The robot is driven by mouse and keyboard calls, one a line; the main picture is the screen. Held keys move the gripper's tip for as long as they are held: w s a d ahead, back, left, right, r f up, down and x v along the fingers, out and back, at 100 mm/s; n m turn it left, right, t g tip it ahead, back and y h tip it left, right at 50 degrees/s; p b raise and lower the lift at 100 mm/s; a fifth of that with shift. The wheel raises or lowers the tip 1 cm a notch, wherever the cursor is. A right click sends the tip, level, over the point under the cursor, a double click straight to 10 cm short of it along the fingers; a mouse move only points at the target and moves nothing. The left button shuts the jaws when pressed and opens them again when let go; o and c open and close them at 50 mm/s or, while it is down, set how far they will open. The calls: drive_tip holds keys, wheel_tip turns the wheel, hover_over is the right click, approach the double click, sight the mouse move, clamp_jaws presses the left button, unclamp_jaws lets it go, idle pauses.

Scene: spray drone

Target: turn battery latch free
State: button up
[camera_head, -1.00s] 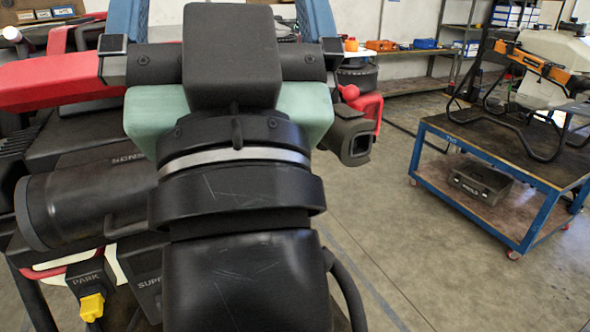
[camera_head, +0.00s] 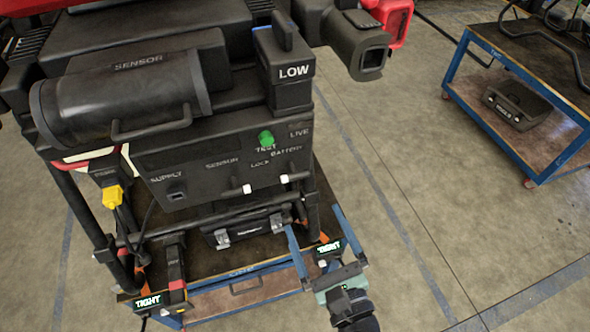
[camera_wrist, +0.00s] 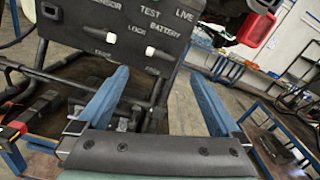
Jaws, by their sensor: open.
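The drone's dark control panel (camera_head: 215,170) carries the printed words SENSOR, LOCK, TEST, BATTERY and LIVE. Two white-tipped levers stick out low on it. The right lever (camera_head: 285,178), below the BATTERY label, also shows in the wrist view (camera_wrist: 150,50). The left lever (camera_head: 247,189) also shows in the wrist view (camera_wrist: 110,37). A black battery (camera_head: 290,85) marked LOW stands in the drone above the panel. My gripper (camera_head: 312,218) has blue fingers spread apart with nothing between them. It is below and in front of the levers, touching neither. The wrist view shows both fingers (camera_wrist: 158,73).
A green button (camera_head: 266,138) sits above the levers. The drone stands on a blue-edged cart (camera_head: 235,287) with TIGHT-marked clamps (camera_head: 150,300). A yellow plug (camera_head: 112,194) is at left. Another cart (camera_head: 500,85) stands at right, with open floor between.

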sight(295, 175)
drive_tip(key=shift+m, duration=0.5)
drive_tip(key=x, duration=0.4)
drive_tip(key=p+x, duration=0.1)
drive_tip(key=x, duration=0.3)
drive_tip(key=p+x, duration=0.1)
drive_tip(key=x, duration=0.3)
drive_tip(key=shift+w+f, duration=0.2)
drive_tip(key=shift+f, duration=0.2)
drive_tip(key=shift+c, duration=0.2)
drive_tip(key=c, duration=1.3)
